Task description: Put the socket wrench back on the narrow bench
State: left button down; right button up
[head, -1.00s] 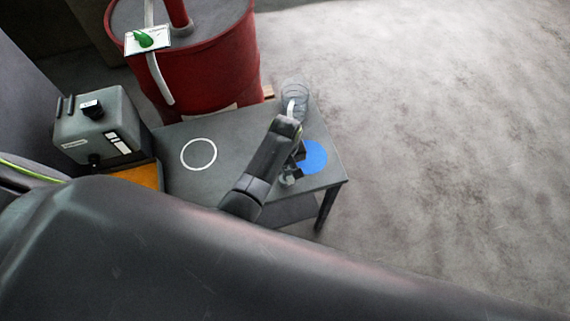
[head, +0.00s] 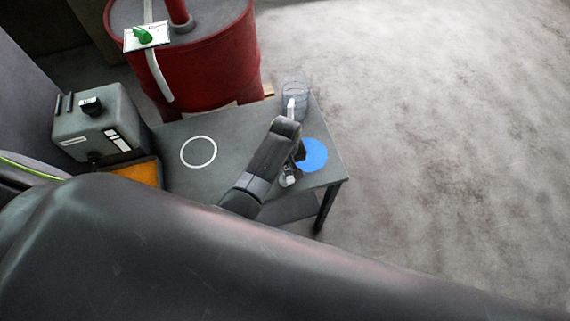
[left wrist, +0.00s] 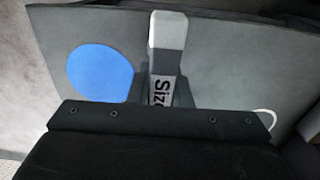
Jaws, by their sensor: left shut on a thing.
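My left gripper (head: 298,154) is over the right end of the narrow bench (head: 238,140), beside the blue disc (head: 314,156). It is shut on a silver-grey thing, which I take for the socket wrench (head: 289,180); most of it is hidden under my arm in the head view. In the left wrist view the wrench (left wrist: 167,38) stands between the fingers (left wrist: 160,90), with part of a "Size" label showing. The blue disc (left wrist: 100,74) lies to its left there. I cannot tell whether the wrench touches the bench. My right gripper is not in view.
A white ring (head: 198,152) is marked on the bench top. A grey box (head: 98,124) and an orange thing (head: 140,174) are at the left. A red drum (head: 205,60) stands behind. Open floor lies right.

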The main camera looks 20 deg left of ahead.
pick_arm(q)
jog(key=shift+f, duration=0.25)
jog(key=c, duration=0.7)
grip_release()
jog(key=shift+r+p, duration=0.65)
jog(key=shift+r, duration=3.85)
jog(key=shift+s, duration=0.15)
